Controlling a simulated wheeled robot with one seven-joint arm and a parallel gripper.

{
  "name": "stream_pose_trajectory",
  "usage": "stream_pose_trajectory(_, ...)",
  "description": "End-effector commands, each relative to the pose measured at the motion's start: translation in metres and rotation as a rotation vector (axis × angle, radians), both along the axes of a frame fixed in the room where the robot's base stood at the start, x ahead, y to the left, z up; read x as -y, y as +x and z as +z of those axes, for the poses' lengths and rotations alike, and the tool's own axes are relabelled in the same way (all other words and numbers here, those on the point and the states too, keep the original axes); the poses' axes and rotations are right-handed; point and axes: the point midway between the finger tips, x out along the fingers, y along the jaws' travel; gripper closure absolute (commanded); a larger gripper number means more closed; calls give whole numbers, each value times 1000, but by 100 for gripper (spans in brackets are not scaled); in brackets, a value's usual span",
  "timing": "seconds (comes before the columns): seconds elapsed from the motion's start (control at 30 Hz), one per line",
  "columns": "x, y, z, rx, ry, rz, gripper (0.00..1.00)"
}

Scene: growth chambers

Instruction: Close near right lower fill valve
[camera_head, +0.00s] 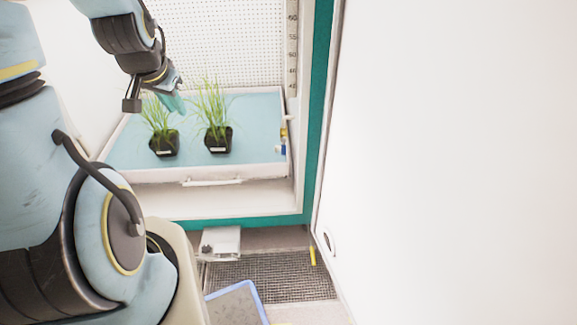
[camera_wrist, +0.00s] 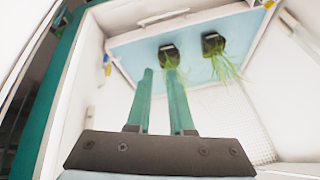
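A small yellow and blue fitting (camera_head: 283,141), apparently the fill valve, sits at the right edge of the light blue tray (camera_head: 252,168) in the chamber. It also shows in the wrist view (camera_wrist: 106,64), left of my fingers. It is too small to tell its handle position. My gripper (camera_head: 176,104) is inside the chamber, above and behind the left plant in the head view, well left of the fitting. In the wrist view its two teal fingers (camera_wrist: 161,72) stand apart with nothing held between them.
Two black pots of grass, a left one (camera_head: 164,144) and a right one (camera_head: 218,140), stand on the tray. The teal chamber frame (camera_head: 318,110) and a large white panel (camera_head: 455,160) bound the right side. A floor grate (camera_head: 272,277) lies below.

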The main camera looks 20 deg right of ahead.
Motion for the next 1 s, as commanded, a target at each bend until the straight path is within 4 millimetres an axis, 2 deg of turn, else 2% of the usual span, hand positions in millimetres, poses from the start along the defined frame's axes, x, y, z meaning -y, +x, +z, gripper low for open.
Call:
stream_pose_trajectory(0.03,10,6,-29,34,7,-55,87)
stream_pose_trajectory(0.17,34,23,-64,134,29,-190,100)
stream_pose_trajectory(0.4,82,46,-125,331,77,-423,100)
stream_pose_trajectory(0.6,121,58,-173,505,123,-589,100)
stream_pose_trajectory(1.0,194,62,-262,871,246,-845,100)
